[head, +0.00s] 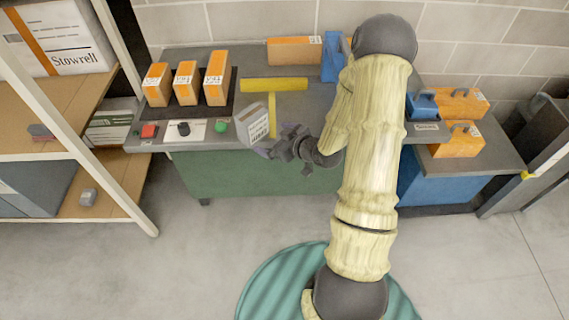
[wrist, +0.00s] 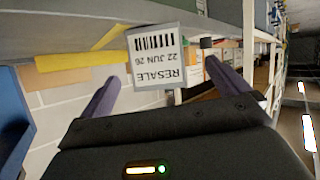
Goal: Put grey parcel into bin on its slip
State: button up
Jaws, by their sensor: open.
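The grey parcel (head: 253,122) stands near the front edge of the grey counter, its white barcode label facing me. In the wrist view the parcel's label (wrist: 160,58) reads RESALE, 22 JUN 26, upside down. My gripper (head: 268,150) is in front of the parcel, just right of it in the head view. In the wrist view its two fingers (wrist: 163,80) are apart, with the parcel between and beyond them; contact is not visible. A blue bin front (head: 425,185) is below the right of the counter, under a small white label (head: 427,126) too small to read.
Several orange boxes (head: 186,82) stand at the left back of the counter. A yellow T-shaped marking (head: 274,86) lies behind the parcel. A green button (head: 221,127) is left of it. Orange boxes (head: 456,138) and a blue item (head: 421,105) sit at right. A shelf rack (head: 75,110) stands left.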

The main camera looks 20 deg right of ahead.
jog(key=s+a+r+m+g+h, duration=0.2)
jog(key=s+r+m+g, duration=0.1)
jog(key=s, duration=0.6)
jog(key=s+a+r+m+g+h, duration=0.2)
jog(key=s+r+m+g+h, duration=0.1)
jog(key=s+r+g, duration=0.3)
jog(key=s+r, duration=0.2)
jog(key=s, duration=0.2)
jog(key=shift+s+r+h, duration=0.2)
jog(key=shift+s+h, duration=0.05)
jog(key=shift+h, duration=0.05)
jog(key=shift+r, duration=0.1)
